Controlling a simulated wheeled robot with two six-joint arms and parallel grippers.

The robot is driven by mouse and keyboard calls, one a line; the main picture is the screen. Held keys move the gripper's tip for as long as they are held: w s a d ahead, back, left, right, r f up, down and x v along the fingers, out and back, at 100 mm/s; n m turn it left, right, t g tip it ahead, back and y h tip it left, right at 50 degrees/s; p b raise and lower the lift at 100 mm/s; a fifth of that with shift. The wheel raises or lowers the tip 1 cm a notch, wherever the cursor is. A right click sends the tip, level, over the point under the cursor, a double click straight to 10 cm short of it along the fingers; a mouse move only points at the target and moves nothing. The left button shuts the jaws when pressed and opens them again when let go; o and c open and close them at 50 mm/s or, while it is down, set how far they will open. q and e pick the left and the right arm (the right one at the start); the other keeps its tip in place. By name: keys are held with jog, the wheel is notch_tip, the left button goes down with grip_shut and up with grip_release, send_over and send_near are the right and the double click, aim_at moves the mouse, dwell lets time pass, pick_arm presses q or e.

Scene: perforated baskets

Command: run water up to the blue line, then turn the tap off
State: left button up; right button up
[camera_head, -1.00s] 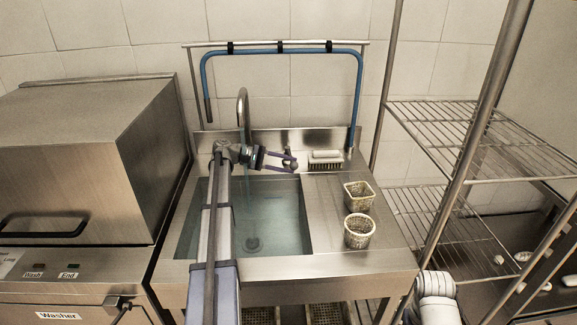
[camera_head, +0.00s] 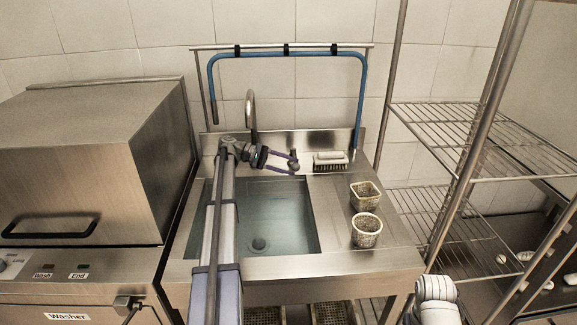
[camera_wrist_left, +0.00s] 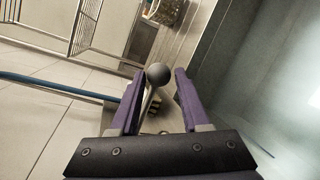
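The sink basin (camera_head: 313,215) holds clear bluish water (camera_head: 275,225). A short blue line (camera_head: 266,197) shows faintly on its back wall; I cannot tell the water level against it exactly. The curved metal tap (camera_head: 251,108) stands behind the basin, with no stream visible below its spout. My left gripper (camera_head: 296,162) is at the tap's round-knobbed lever (camera_head: 293,154). In the left wrist view, the dark knob (camera_wrist_left: 158,74) sits between the open purple fingers (camera_wrist_left: 157,95), with gaps on both sides. My right gripper is out of view.
A brush (camera_head: 330,160) lies on the back ledge. Two perforated baskets, one behind (camera_head: 364,196) and one in front (camera_head: 366,231), stand on the right drainboard. A washer (camera_head: 90,160) stands left, a wire rack (camera_head: 480,140) right. A blue hose (camera_head: 300,54) hangs above.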

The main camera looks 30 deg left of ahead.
pick_arm(q)
jog(key=o, duration=0.3)
jog(key=shift+a, duration=0.1)
jog(key=p+v, duration=0.1)
jog(key=v, duration=0.6)
jog(key=shift+a+p, duration=0.3)
jog(key=shift+p, duration=0.05)
jog(key=shift+s, duration=0.15)
